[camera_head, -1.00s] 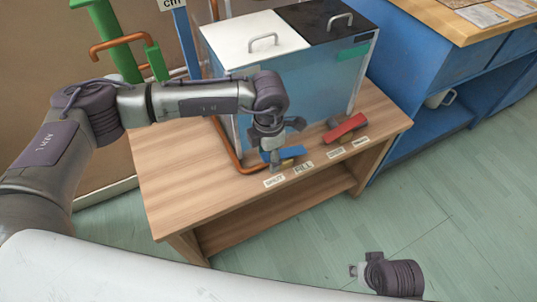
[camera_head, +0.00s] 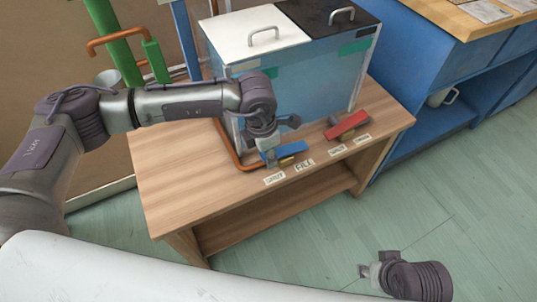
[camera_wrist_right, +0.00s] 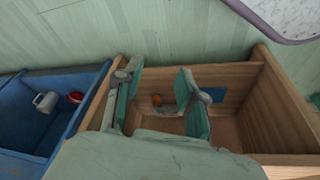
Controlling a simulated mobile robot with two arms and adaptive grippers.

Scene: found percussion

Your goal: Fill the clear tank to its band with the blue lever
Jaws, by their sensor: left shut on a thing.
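The clear tank (camera_head: 300,95) stands on a wooden bench, bluish inside, with a white lid (camera_head: 258,30) on its left half and a black one (camera_head: 325,15) on its right. A green band (camera_head: 355,46) marks its upper right front. I cannot clearly tell the water level. The blue lever (camera_head: 291,149) sits low at the tank's front, above a "FILL" label (camera_head: 304,164). My left gripper (camera_head: 268,153) is shut on the blue lever's left end, partly hiding it. My right gripper (camera_head: 368,272) is empty over the floor; its fingers are apart in the right wrist view (camera_wrist_right: 155,85).
A red lever (camera_head: 347,125) is right of the blue one, with its own labels. A copper pipe (camera_head: 228,148) runs down the tank's left side. The bench (camera_head: 180,175) is bare at left. A blue cabinet (camera_head: 425,125) with a mug (camera_head: 440,97) stands at right.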

